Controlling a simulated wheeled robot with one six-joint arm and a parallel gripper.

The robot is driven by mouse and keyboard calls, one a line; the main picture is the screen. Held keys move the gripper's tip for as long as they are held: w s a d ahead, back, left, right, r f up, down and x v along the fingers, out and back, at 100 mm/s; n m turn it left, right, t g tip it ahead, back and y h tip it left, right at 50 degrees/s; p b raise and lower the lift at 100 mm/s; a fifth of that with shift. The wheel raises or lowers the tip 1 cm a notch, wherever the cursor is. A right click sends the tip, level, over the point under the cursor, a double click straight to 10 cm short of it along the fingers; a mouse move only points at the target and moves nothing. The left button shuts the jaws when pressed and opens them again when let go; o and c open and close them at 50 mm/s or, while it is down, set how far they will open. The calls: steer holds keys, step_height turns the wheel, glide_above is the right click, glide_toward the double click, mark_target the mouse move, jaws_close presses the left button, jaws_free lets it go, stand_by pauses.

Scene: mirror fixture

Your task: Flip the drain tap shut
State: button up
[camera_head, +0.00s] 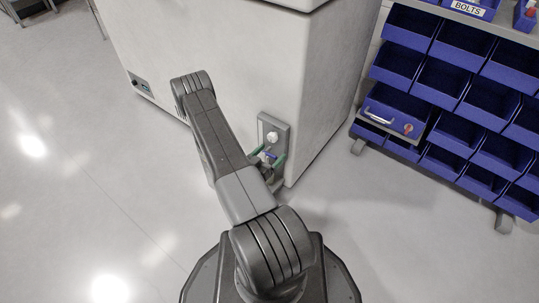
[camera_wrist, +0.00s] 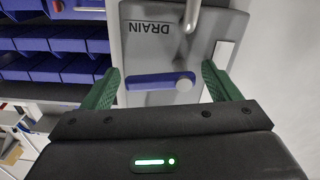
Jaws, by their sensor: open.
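The drain tap is a blue lever (camera_wrist: 155,81) with a round grey pivot, on a grey panel marked DRAIN (camera_wrist: 150,45). In the wrist view the lever lies crosswise and the picture shows the lettering upside down. My gripper (camera_wrist: 160,85) is open, its two green fingers standing on either side of the lever with a gap at each end. I cannot tell whether either finger touches it. In the head view the panel (camera_head: 273,135) is low on the white chest, and a bit of the blue lever (camera_head: 270,155) shows between the green fingers of my gripper (camera_head: 268,156).
The large white chest (camera_head: 230,50) fills the area behind the panel. A rack of blue bins (camera_head: 450,80) stands to the right, with a drawer (camera_head: 395,115) that has a handle. The pale floor (camera_head: 90,190) at left is clear.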

steer(key=c, duration=1)
steer(key=shift+f+m+b, duration=0.3)
steer(key=shift+m+b, duration=0.2)
steer(key=shift+b, duration=0.2)
steer(key=shift+r+m+b, duration=0.1)
steer(key=shift+m+b, duration=0.25)
steer(key=shift+m, duration=0.15)
steer(key=o, duration=1)
steer(key=p+v, duration=0.3)
steer(key=v, duration=1)
steer(key=shift+s+a, duration=0.25)
steer(key=shift+s, duration=0.1)
